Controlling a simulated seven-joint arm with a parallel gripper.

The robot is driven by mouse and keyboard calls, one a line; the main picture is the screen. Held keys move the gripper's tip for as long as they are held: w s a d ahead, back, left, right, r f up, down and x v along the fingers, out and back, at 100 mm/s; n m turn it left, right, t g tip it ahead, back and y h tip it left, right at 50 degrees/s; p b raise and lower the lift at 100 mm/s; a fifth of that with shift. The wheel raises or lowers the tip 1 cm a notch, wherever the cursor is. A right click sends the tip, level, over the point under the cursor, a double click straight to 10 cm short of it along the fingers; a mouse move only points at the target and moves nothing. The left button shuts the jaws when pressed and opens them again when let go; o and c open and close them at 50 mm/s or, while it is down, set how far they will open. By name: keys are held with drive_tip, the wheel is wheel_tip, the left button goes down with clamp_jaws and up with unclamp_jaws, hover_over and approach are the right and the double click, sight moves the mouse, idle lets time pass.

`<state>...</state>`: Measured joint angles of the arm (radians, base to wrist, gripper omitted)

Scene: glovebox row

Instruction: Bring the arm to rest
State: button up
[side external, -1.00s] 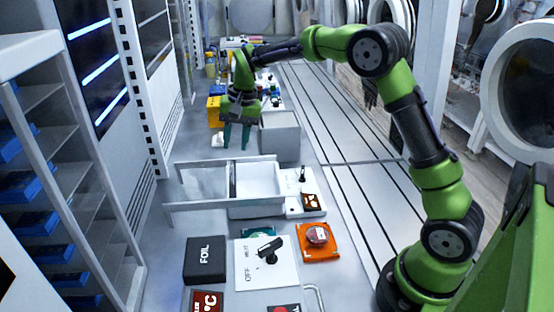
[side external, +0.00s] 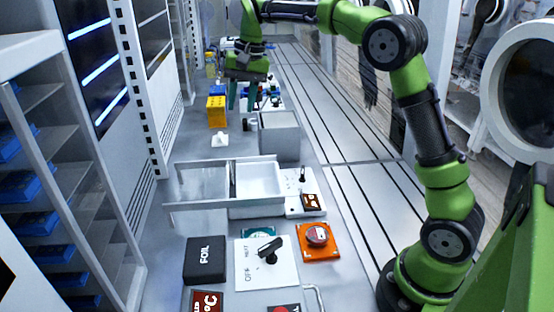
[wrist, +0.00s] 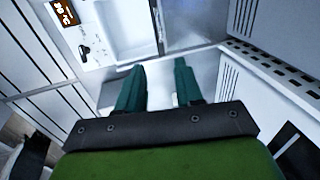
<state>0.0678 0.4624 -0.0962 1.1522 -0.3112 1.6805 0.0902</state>
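My green arm reaches from the lower right over the bench in the side external view. My gripper (side external: 242,98) hangs above the bench, pointing down, beyond the grey box and near the yellow block. In the wrist view its two teal fingers (wrist: 158,85) stand apart. Nothing shows between them, so it is open and empty. It touches nothing that I can see. The bench directly below the fingers is partly hidden in the side view.
An open drawer (side external: 257,183) juts left, with a grey box (side external: 280,137) behind it. A yellow block (side external: 216,111) and a small white piece (side external: 220,140) stand left of it. A FOIL box (side external: 205,259), dial panel (side external: 280,274) and red button (side external: 317,234) are nearer.

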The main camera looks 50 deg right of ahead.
drive_tip(key=s+a+f+n+t, duration=0.1)
drive_tip(key=s+a+n+t, duration=0.1)
drive_tip(key=s, duration=1.1)
drive_tip(key=s+a+f+n+t, duration=0.1)
drive_tip(key=s+a+n+t, duration=0.1)
drive_tip(key=s, duration=1.1)
drive_tip(key=a+t, duration=0.1)
drive_tip(key=a, duration=0.1)
drive_tip(key=shift+s+a+f+n+t+y, duration=0.2)
drive_tip(key=shift+a+f+n+t+y, duration=0.1)
drive_tip(key=shift+a+n, duration=0.1)
